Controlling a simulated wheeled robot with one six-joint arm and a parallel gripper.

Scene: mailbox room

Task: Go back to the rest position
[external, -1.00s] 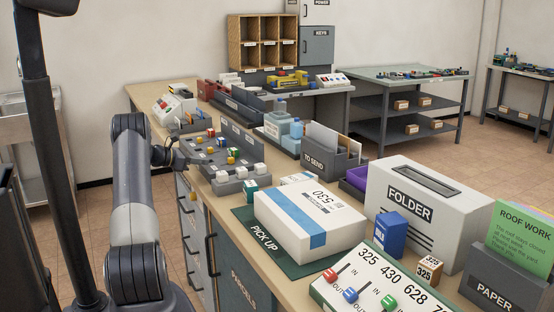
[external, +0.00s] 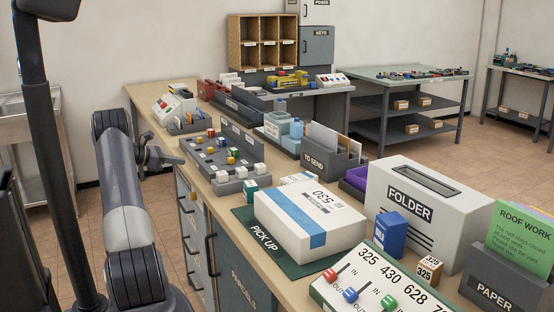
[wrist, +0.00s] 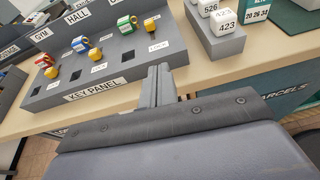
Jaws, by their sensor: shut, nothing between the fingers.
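My gripper (external: 176,158) is at the left edge of the counter in the external view, beside the grey key panel (external: 207,158). In the wrist view its fingers (wrist: 158,86) are together with nothing between them, in front of the counter's edge. The key panel also shows in the wrist view (wrist: 112,88), with several coloured tagged keys standing on it. My gripper looks apart from the panel.
The wooden counter (external: 222,202) carries a white parcel (external: 310,220) on a green PICK UP mat, a FOLDER box (external: 420,215) and a lever board (external: 375,285). Grey drawers (external: 195,240) are below. Floor (external: 90,215) shows left of the counter.

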